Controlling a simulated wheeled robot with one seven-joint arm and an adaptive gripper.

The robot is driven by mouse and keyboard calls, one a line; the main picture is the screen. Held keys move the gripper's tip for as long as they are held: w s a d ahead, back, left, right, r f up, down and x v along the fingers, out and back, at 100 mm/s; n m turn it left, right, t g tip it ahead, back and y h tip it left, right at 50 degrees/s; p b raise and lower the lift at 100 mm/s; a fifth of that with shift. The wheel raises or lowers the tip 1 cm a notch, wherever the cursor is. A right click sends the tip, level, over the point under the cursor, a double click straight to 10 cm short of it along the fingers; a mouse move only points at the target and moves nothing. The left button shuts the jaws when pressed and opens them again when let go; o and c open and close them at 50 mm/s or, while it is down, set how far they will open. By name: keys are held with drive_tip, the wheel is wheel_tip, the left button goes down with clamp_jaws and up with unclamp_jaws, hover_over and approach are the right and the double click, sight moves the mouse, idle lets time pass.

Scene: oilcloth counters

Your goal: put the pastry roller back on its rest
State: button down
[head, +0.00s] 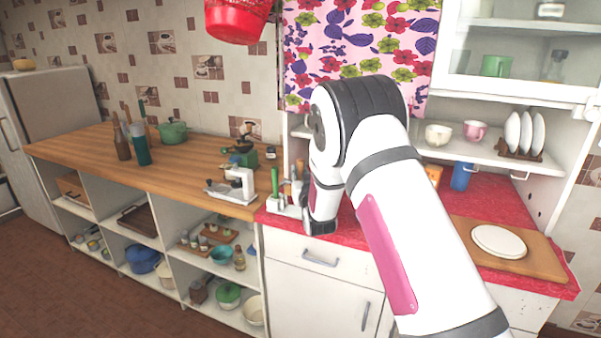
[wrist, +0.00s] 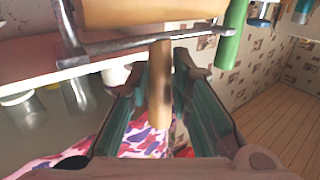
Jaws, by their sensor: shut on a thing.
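The pastry roller (wrist: 150,13) shows in the wrist view, with a pale wooden barrel at the top edge, a grey metal frame and a wooden handle. My gripper (wrist: 165,78) is shut on the handle, which runs between its two teal fingers. The barrel is cut off by the top of the picture. In the head view my arm hides the fingers and most or all of the roller. A small white holder (head: 282,208) with upright utensils stands on the red counter just left of my wrist. I cannot tell which part is the rest.
A green-handled utensil (head: 275,183) stands in the holder; a green handle (wrist: 232,35) shows close beside the roller in the wrist view. A white appliance (head: 238,184) stands on the wooden counter to the left. A board with a white plate (head: 499,241) lies to the right.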

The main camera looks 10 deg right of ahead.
drive_tip(key=shift+f, duration=0.3)
idle(0.7)
drive_tip(key=shift+f+b, duration=0.55)
drive_tip(key=shift+f, duration=0.35)
drive_tip(key=shift+f+b, duration=0.4)
drive_tip(key=shift+f, duration=0.45)
drive_tip(key=shift+f, duration=0.1)
drive_tip(key=shift+f, duration=0.4)
drive_tip(key=c, duration=1.4)
unclamp_jaws()
